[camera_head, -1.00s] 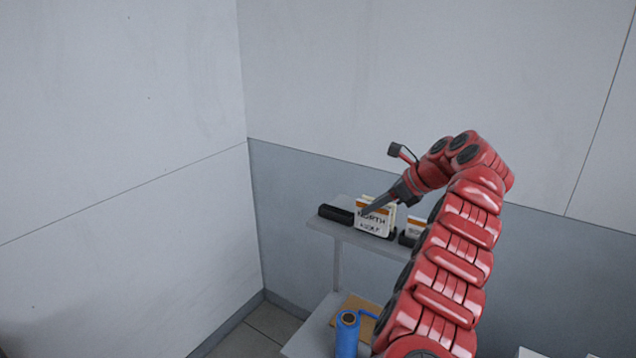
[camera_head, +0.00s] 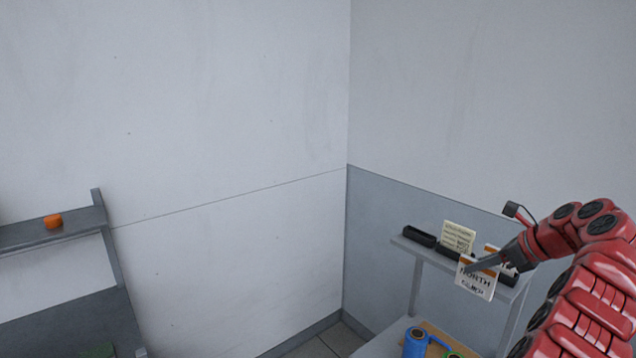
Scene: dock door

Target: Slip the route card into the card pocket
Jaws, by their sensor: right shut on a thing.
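The route card (camera_head: 477,280) is white with an orange band and the word NORTH. My right gripper (camera_head: 484,264) is shut on its upper part and holds it in front of the small shelf (camera_head: 413,246) at the right. The card hangs a little tilted and overlaps the shelf's front edge in the picture. No card pocket can be made out in this view. My left gripper is not in view.
Black holders (camera_head: 420,236) stand on the shelf. A cream card (camera_head: 458,236) with writing and another card, partly hidden, stand behind. A blue roll (camera_head: 414,343) sits below. At the far left, an orange object (camera_head: 53,221) rests on a grey shelf (camera_head: 75,237).

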